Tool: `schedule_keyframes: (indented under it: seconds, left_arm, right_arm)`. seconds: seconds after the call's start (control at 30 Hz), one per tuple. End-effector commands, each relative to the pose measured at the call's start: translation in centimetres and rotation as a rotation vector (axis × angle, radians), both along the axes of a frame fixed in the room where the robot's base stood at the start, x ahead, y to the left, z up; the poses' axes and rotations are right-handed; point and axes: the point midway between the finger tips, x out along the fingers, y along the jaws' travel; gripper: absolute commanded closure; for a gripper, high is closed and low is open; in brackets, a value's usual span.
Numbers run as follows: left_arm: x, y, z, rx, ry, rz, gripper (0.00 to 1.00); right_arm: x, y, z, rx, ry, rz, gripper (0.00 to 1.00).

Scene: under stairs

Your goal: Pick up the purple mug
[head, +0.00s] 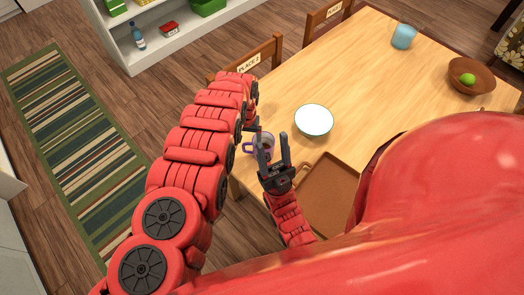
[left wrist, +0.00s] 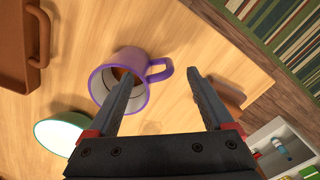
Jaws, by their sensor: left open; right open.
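The purple mug (head: 265,139) stands on the wooden table near its left edge, partly hidden by grippers in the head view. In the left wrist view the mug (left wrist: 146,58) shows its pale inside, with its handle toward the right. My left gripper (left wrist: 160,76) is open; its left finger overlaps the mug in the picture and the handle lies between the fingers. I cannot tell whether they touch. In the head view my left gripper is mostly hidden at the arm's end. My right gripper (head: 271,140) is open and empty, appearing beside the mug.
A white bowl with a green rim (head: 314,120) is right of the mug; a brown tray (head: 338,190) lies nearer. A blue cup (head: 403,37) and brown bowl (head: 471,76) with green fruit stand farther back. Chairs (head: 248,63) line the table edge. The table's middle is clear.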

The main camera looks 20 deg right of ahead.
Motion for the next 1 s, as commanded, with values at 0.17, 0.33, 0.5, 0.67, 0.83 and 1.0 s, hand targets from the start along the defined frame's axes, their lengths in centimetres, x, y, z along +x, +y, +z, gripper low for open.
schedule_keyframes:
  seconds: [0.17, 0.33, 0.5, 0.67, 0.83, 1.0]
  left_arm:
    - [0.1, -0.1, -1.0, -0.002, -0.003, 0.000, 0.15]
    - [0.0, 0.0, -3.7, -0.003, -0.003, 0.000, 0.15]
    - [0.0, 0.0, -5.9, -0.004, -0.004, -0.002, 0.15]
    - [0.1, 0.0, -5.6, -0.004, -0.004, -0.001, 0.15]
    - [0.1, 0.0, -5.6, -0.004, -0.004, -0.001, 0.33]
    - [0.1, 0.0, -5.6, -0.004, -0.004, -0.001, 0.63]
  right_arm:
    - [0.0, 0.0, -0.8, 0.000, 0.000, 0.000, 0.50]
    - [0.0, 0.0, -2.7, 0.000, 0.000, 0.000, 0.50]
    - [0.0, 0.0, -4.4, 0.000, 0.000, 0.000, 0.50]
    - [0.0, 0.0, -4.1, 0.000, 0.000, 0.000, 0.50]
    - [0.0, 0.0, -4.1, 0.000, 0.000, 0.000, 0.50]
    - [0.0, 0.0, -4.1, 0.000, 0.000, 0.000, 0.50]
